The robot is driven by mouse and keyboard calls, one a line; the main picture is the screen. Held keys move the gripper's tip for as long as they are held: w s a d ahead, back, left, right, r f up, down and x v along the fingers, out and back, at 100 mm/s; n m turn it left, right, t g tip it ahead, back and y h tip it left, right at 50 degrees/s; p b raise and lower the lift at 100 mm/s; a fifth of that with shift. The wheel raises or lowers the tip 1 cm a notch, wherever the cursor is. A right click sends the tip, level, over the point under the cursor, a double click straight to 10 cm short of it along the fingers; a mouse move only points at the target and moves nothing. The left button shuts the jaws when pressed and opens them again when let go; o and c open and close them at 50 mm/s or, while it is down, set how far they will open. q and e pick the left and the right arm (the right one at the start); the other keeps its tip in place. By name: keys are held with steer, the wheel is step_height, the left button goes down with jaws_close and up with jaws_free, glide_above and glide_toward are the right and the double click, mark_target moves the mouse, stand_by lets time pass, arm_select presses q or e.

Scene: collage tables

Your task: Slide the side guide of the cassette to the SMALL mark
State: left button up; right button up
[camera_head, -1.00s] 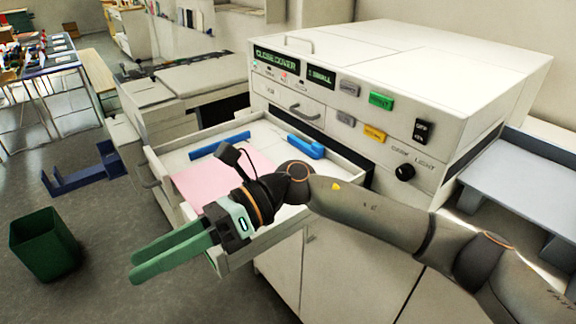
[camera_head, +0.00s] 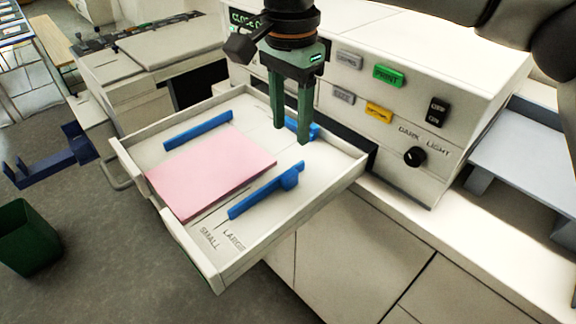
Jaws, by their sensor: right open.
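The cassette (camera_head: 332,178) is a white pulled-out drawer with pink paper (camera_head: 212,172) lying in it. The blue side guide (camera_head: 262,193) with a knob runs along the right of the paper, apart from its edge. Its front end is nearer the LARGE mark (camera_head: 234,240) than the SMALL mark (camera_head: 209,238). My right gripper (camera_head: 291,138) points down over the back of the cassette, behind the side guide, open and with nothing seen between its green fingers. It partly hides another blue guide (camera_head: 315,131) at the back. My left gripper is not in view.
A third blue guide (camera_head: 198,130) lies along the paper's left side. The white machine (camera_head: 470,80) with buttons and a knob (camera_head: 415,157) rises behind the cassette.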

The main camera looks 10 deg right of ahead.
mark_target(290, 174)
step_height(290, 174, down, 11)
steer(key=shift+p, duration=0.55)
steer(key=shift+c, duration=0.3)
steer(key=shift+a, duration=0.1)
steer(key=c, duration=0.7)
jaws_close()
steer(key=shift+s+f, duration=0.15)
